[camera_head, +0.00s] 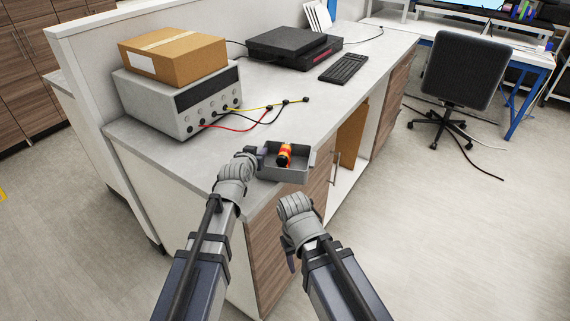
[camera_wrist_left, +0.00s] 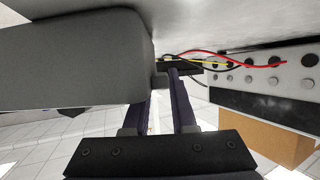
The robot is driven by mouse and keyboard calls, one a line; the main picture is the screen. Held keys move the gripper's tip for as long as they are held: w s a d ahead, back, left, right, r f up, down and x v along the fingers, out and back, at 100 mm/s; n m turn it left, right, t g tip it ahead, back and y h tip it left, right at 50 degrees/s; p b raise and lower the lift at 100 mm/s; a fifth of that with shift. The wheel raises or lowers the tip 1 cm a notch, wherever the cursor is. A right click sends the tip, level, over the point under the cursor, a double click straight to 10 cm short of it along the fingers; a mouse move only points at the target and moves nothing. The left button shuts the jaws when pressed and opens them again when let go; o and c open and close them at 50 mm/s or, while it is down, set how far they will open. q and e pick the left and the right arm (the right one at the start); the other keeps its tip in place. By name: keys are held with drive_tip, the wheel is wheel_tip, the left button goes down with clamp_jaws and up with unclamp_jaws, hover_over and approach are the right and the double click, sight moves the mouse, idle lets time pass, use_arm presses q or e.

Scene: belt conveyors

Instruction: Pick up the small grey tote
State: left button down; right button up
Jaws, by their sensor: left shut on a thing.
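The small grey tote (camera_head: 285,175) is an open box at the front edge of the desk, with a red, yellow and black item (camera_head: 284,155) inside. My left gripper (camera_head: 260,158) is at the tote's left side and is shut on its wall. In the left wrist view, the tote (camera_wrist_left: 75,60) fills the upper left, with the fingers (camera_wrist_left: 172,82) at its edge. Whether the tote touches the desk is hard to tell. My right gripper (camera_head: 290,262) is low in front of the drawers, clear of the tote; its fingers are mostly hidden.
The grey desk (camera_head: 240,160) holds a power supply (camera_head: 180,100) with a cardboard box (camera_head: 173,55) on top. Red, yellow and black leads (camera_head: 265,112) lie behind the tote. A black device (camera_head: 294,48) and keyboard (camera_head: 344,68) are farther back. A chair (camera_head: 458,75) stands right.

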use_arm(q)
drive_tip(key=shift+r, duration=0.15)
wheel_tip(320, 180, up, 10)
drive_tip(key=p, duration=1)
drive_tip(key=shift+a, duration=0.1)
